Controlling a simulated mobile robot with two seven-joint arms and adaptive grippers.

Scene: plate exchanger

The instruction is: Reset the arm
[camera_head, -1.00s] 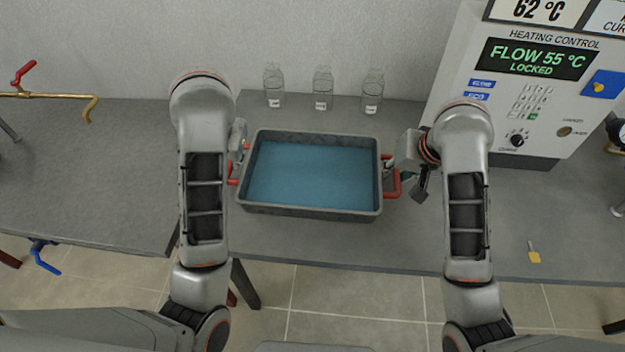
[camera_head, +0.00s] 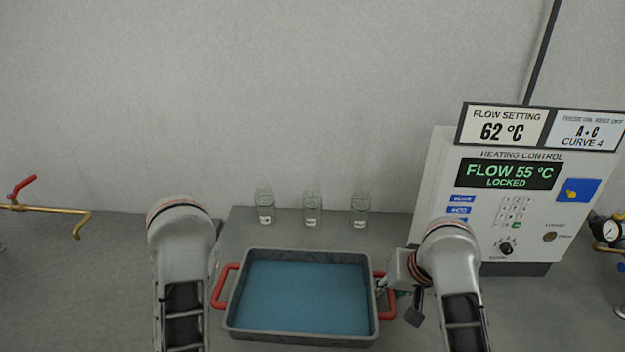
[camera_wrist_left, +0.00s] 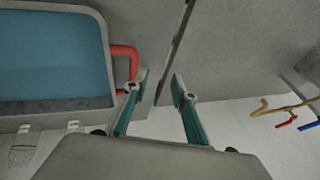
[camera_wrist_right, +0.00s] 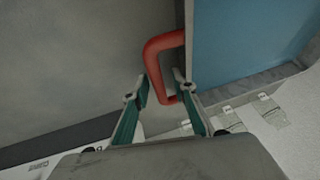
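A dark grey tray (camera_head: 300,339) of blue liquid sits on the bench with a red handle at each end. The left handle (camera_head: 219,287) is clear of my left arm in the head view. In the left wrist view, my left gripper (camera_wrist_left: 160,83) is open and empty, with the red handle (camera_wrist_left: 127,58) beside its left finger. My right gripper (camera_wrist_right: 161,86) is open, its fingertips at the right handle (camera_wrist_right: 153,62); the lower end of the handle shows between them. I cannot tell whether they touch it. In the head view, the left fingers are hidden.
Several labelled things stand behind: three clear bottles (camera_head: 312,208) and a heating control panel (camera_head: 505,205) reading FLOW 55 °C LOCKED. A brass pipe with a red lever (camera_head: 50,209) is at the left. A gauge (camera_head: 609,230) is at the far right.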

